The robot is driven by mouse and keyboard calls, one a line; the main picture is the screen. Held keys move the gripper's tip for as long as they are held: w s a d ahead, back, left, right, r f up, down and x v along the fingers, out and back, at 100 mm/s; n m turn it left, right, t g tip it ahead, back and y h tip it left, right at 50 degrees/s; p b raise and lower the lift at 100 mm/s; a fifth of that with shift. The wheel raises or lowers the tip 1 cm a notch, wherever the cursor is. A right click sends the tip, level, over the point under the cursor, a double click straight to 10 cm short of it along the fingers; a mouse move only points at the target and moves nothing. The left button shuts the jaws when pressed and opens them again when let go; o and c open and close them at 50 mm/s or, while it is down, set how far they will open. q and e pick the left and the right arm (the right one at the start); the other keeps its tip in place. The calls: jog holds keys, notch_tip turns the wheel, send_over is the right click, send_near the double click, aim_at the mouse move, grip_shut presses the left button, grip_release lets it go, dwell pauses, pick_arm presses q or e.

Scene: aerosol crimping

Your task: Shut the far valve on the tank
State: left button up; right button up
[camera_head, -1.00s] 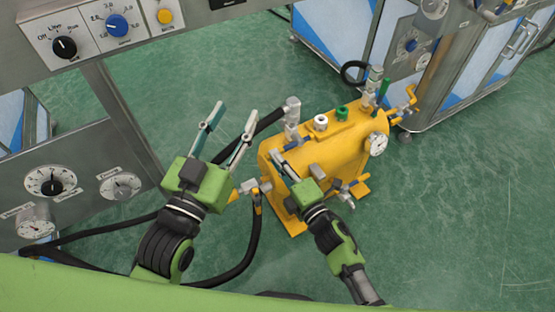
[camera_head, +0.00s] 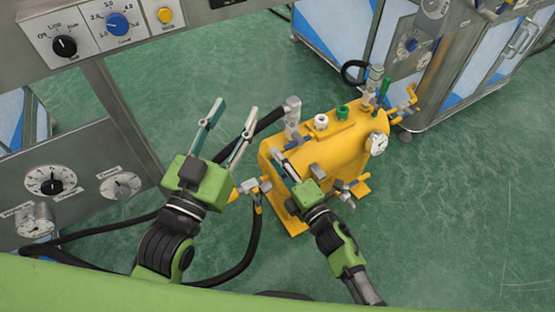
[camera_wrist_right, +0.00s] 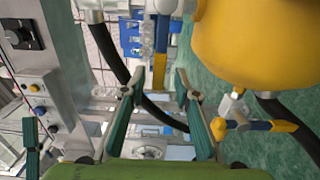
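The yellow tank (camera_head: 335,150) stands on the floor, with several valves and fittings. At its far end are a fitting with a green lever (camera_head: 383,90) and a yellow handle (camera_head: 408,112). I cannot tell for certain which is the far valve. My right gripper (camera_head: 282,160) is at the tank's near left end, well away from that far end. In the right wrist view its fingers (camera_wrist_right: 158,90) are apart and empty, with a blue and yellow lever (camera_wrist_right: 160,66) beyond the gap. My left gripper (camera_head: 233,113) is open and empty, left of the tank.
A black hose (camera_head: 257,240) hangs near the tank's left side, between my arms. A metal panel with knobs and gauges (camera_head: 70,180) stands at left. Cabinets (camera_head: 470,60) stand behind the tank. Green floor is clear to the right.

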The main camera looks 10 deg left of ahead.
jog(key=v, duration=1.1)
jog(key=shift+s+d, duration=0.2)
jog(key=shift+s, duration=0.1)
